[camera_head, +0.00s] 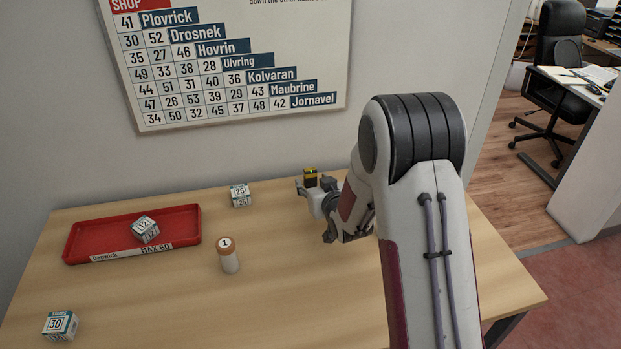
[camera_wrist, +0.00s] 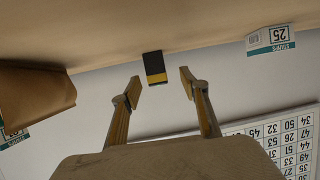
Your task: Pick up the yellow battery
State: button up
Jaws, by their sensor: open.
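The yellow battery (camera_head: 310,177), yellow with a black part, stands at the back of the table near the wall. In the wrist view the battery (camera_wrist: 154,67) lies ahead of the fingertips, between their lines and apart from them. My gripper (camera_head: 317,197) is at the back right of the table, just in front of the battery in the head view. In the wrist view my gripper (camera_wrist: 159,88) is open with nothing between its fingers. The battery's lower part is partly hidden by the gripper in the head view.
A small "25" box (camera_head: 240,195) stands left of the battery. A red tray (camera_head: 75,243) holds a "12" box (camera_head: 145,229). A capped bottle (camera_head: 229,256) and a "30" box (camera_head: 61,326) stand nearer the front. A brown object (camera_wrist: 35,95) shows in the wrist view. The wall is close behind.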

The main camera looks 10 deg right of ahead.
aim_at(312, 177)
jog(key=shift+w, duration=0.1)
jog(key=shift+w+d+f, duration=0.15)
jog(key=shift+w+f, duration=0.15)
jog(key=shift+w, duration=0.45)
jog(key=shift+w+d+f, duration=0.15)
jog(key=shift+w+f, duration=0.15)
jog(key=shift+w, duration=0.4)
jog(key=shift+x, duration=1)
jog(key=c, duration=1.2)
